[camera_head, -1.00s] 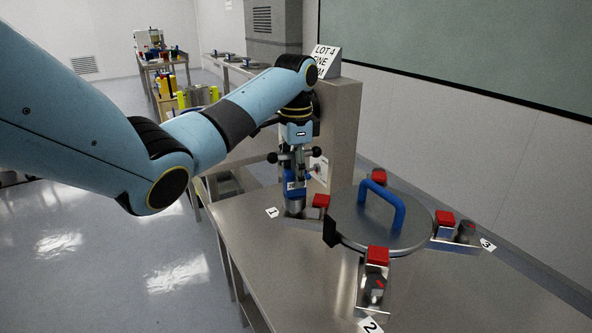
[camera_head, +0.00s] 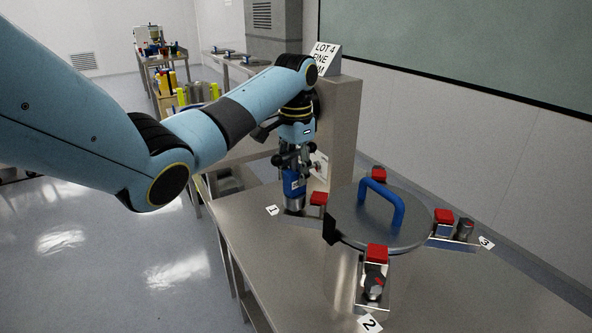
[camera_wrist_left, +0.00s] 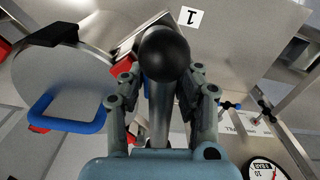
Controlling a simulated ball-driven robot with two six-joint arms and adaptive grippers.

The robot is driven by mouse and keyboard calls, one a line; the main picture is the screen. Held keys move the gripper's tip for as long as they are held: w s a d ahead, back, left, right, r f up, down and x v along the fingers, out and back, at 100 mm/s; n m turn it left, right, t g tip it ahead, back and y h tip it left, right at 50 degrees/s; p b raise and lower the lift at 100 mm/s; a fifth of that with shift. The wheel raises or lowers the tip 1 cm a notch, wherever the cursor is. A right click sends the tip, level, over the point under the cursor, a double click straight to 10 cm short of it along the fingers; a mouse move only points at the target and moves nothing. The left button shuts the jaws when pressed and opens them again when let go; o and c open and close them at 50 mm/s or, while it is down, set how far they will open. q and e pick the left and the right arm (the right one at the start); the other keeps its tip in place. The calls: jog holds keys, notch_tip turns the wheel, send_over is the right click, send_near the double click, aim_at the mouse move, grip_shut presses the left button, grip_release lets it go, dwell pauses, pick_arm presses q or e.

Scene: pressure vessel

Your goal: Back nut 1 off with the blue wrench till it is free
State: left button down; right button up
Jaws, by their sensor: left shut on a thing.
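My left gripper (camera_head: 293,160) points down and is shut on the upper part of the blue wrench (camera_head: 294,186). The wrench stands upright at the label 1 (camera_head: 272,210), its grey lower end down at that station. Nut 1 is hidden under it, so its thread cannot be seen. In the left wrist view my fingers (camera_wrist_left: 164,84) lie on both sides of the wrench's grey bar, with a black ball knob (camera_wrist_left: 166,52) close to the camera. The round vessel lid (camera_head: 385,224) with its blue handle (camera_head: 382,200) is just right of the wrench. My right gripper is out of view.
Dark clamp nuts stand at label 2 (camera_head: 370,323) and label 3 (camera_head: 486,242), beside red blocks (camera_head: 377,253). A red block (camera_head: 318,198) is close right of the wrench. A steel cabinet (camera_head: 344,118) stands behind. The steel table (camera_head: 262,240) is clear in front.

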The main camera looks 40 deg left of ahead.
pick_arm(q)
jog(key=n, duration=0.4)
jog(key=shift+n, duration=0.4)
jog(key=shift+r, duration=3.55)
